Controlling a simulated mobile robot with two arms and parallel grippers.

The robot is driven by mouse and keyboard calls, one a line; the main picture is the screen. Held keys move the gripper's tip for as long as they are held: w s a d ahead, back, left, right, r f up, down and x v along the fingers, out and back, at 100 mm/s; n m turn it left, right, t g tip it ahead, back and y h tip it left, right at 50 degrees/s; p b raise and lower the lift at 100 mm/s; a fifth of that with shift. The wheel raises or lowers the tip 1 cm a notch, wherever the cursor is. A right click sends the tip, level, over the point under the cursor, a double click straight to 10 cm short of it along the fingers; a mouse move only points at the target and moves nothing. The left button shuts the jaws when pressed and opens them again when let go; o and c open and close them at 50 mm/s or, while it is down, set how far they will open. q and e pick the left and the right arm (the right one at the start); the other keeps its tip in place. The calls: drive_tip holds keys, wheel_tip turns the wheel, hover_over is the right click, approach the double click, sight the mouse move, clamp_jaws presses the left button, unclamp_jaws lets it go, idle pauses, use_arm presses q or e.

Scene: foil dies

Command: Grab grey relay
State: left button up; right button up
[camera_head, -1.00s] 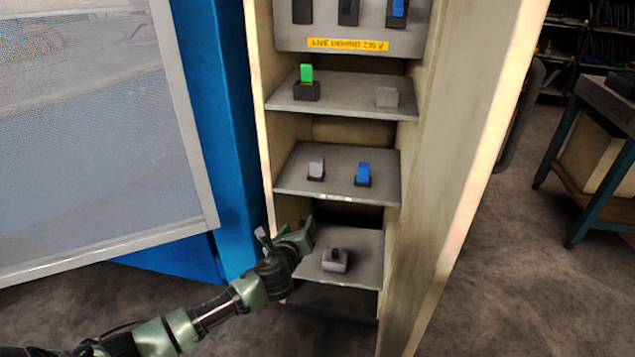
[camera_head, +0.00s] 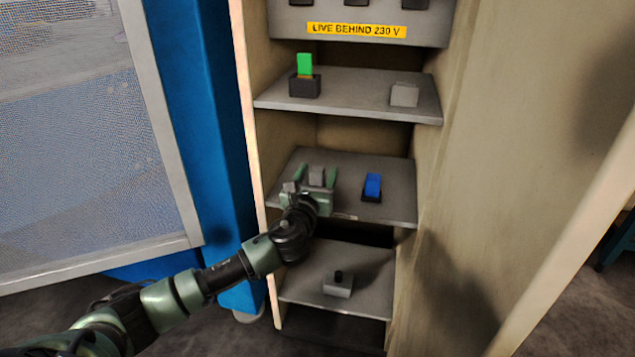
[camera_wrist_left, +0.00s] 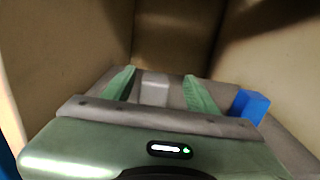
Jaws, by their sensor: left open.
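The grey relay (camera_head: 317,176) stands on the middle shelf (camera_head: 345,208), at its left side. My left gripper (camera_head: 317,173) is open in front of that shelf, with a green finger on each side of the relay in the head view. The left wrist view also shows the grey relay (camera_wrist_left: 155,88) between the two open fingers (camera_wrist_left: 158,85). I cannot tell whether the fingers touch it. The relay's lower part is hidden behind the gripper. My right gripper is not in view.
A blue relay (camera_head: 372,186) stands to the right on the same shelf. The shelf above holds a green relay in a dark socket (camera_head: 305,83) and a grey block (camera_head: 404,95). A grey block with a dark knob (camera_head: 338,284) sits on the lower shelf. Cabinet walls enclose both sides.

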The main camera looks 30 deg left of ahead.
sight(318, 167)
use_arm(q)
drive_tip(key=x, duration=0.3)
drive_tip(key=b+x, duration=0.1)
drive_tip(key=shift+w+a, duration=0.3)
drive_tip(key=shift+a, duration=0.05)
clamp_jaws()
